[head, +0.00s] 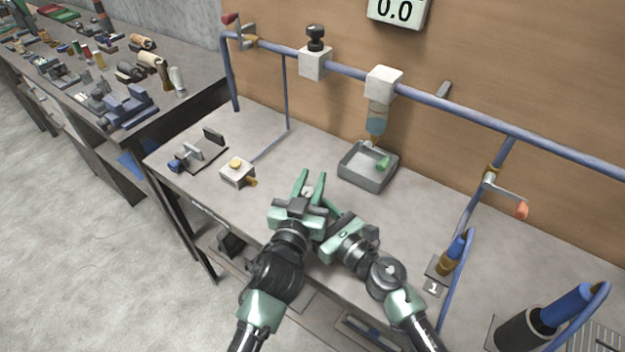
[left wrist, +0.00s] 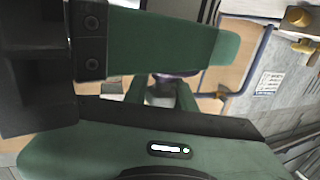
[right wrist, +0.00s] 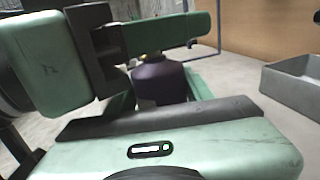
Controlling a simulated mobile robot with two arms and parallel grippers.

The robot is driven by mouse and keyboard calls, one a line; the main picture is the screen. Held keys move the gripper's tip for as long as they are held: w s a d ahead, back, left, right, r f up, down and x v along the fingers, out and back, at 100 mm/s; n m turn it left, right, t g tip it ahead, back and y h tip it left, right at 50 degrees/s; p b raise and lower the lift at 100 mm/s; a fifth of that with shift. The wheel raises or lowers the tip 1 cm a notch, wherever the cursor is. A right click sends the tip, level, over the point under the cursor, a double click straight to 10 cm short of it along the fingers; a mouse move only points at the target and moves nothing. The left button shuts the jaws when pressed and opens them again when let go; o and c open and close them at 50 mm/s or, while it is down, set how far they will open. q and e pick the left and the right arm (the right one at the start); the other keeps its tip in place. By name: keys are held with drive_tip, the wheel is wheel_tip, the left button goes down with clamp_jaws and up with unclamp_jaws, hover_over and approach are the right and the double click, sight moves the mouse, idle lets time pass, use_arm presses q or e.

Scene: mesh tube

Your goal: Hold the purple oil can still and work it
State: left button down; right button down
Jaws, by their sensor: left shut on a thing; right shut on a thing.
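The purple oil can (right wrist: 160,82) shows in the right wrist view as a dark purple body with a small brass-coloured part on top, between green gripper fingers. Only a purple sliver of it (left wrist: 174,76) shows in the left wrist view. In the head view the grippers mostly hide it. My left gripper (head: 312,184) is shut on the can near the front of the bench, its fingers pointing to the back. My right gripper (head: 329,212) is close beside it on the right, shut on the can too. Its exact contact points are hidden.
A grey tray (head: 352,179) stands behind the grippers, under a clear cup (head: 377,118) on the blue pipe (head: 440,105). A yellow-buttoned block (head: 237,173) and a small clamp-like fixture (head: 195,152) lie left. A crank with an orange handle (head: 521,210) juts out right.

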use_arm(q)
drive_tip(key=shift+r, duration=0.15)
drive_tip(key=c, duration=1.1)
unclamp_jaws()
drive_tip(key=shift+c, duration=0.2)
drive_tip(key=shift+s, duration=0.15)
drive_tip(key=v, duration=1.1)
drive_tip(key=shift+s+a, duration=0.2)
drive_tip(key=shift+s, duration=0.15)
